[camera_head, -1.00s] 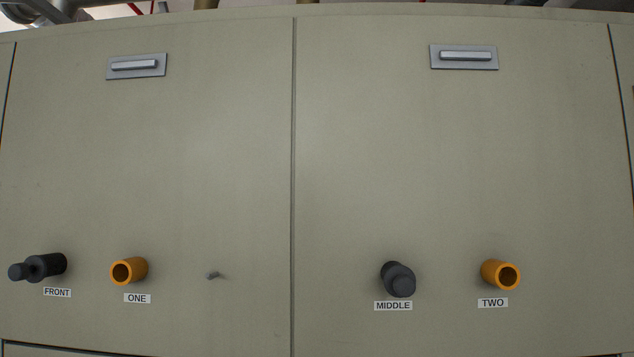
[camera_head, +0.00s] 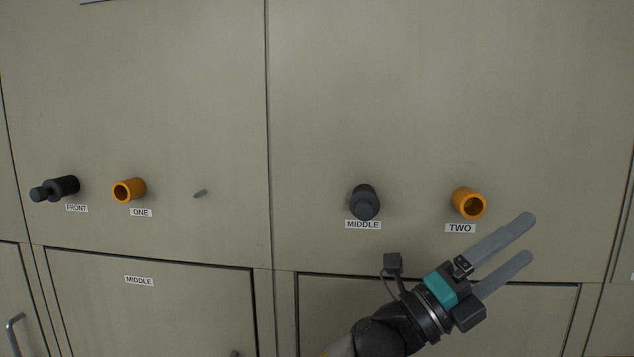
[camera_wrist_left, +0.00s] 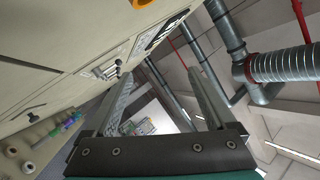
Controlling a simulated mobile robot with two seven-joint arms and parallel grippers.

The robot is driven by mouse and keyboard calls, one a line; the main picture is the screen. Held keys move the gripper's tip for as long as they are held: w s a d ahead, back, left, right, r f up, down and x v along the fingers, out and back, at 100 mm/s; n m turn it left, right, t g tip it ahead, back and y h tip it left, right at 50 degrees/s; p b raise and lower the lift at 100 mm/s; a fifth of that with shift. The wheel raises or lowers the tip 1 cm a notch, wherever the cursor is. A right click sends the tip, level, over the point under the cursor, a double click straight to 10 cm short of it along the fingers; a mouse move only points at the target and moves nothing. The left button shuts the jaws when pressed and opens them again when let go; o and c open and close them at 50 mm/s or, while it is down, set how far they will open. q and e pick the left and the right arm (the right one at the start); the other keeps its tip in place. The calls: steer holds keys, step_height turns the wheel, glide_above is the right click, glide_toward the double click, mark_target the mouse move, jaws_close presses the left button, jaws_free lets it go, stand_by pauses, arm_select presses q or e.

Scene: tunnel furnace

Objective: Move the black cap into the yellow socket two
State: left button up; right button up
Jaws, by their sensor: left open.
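A black cap (camera_head: 365,203) sits in the holder above the MIDDLE label on the right panel. Another black cap (camera_head: 40,194) sits in the holder above the FRONT label at the far left. The yellow socket two (camera_head: 469,204) is an open, empty orange-yellow tube above the TWO label, right of the MIDDLE cap. The similar yellow socket one (camera_head: 129,190) is also empty. My left gripper (camera_head: 531,239) is open and empty, below and right of socket two, its fingers pointing up and right. It also shows open in the left wrist view (camera_wrist_left: 160,75). My right gripper is not in view.
Lower doors (camera_head: 150,310) lie below the sockets, with a handle (camera_head: 14,330) at the left. The left wrist view shows ceiling pipes (camera_wrist_left: 275,68) and the slanted cabinet face.

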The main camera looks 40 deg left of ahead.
arm_select(q)
steer(key=s+d+r+m+g+h, duration=0.2)
steer(key=s+r+m+g, duration=0.25)
steer(key=m, duration=0.35)
steer(key=s+d+r+m+g+h+p, duration=0.1)
steer(key=s+d+r+m+g+h, duration=0.2)
steer(key=m+g, duration=0.35)
steer(key=s+d+r+m+g+h, duration=0.1)
steer(key=s+d+r+m+g, duration=0.15)
steer(key=s+m+g, duration=0.4)
steer(key=m+t+y+p, duration=0.2)
steer(key=m+t+y, duration=0.85)
steer(key=y, duration=1.25)
glide_toward(361, 201)
steer(key=shift+m+g, duration=0.6)
steer(key=shift+m, duration=0.25)
steer(key=x, duration=0.7)
steer(key=b+x, duration=0.1)
steer(key=x, duration=0.2)
steer(key=shift+w+r, duration=0.25)
steer(key=shift+w, duration=0.2)
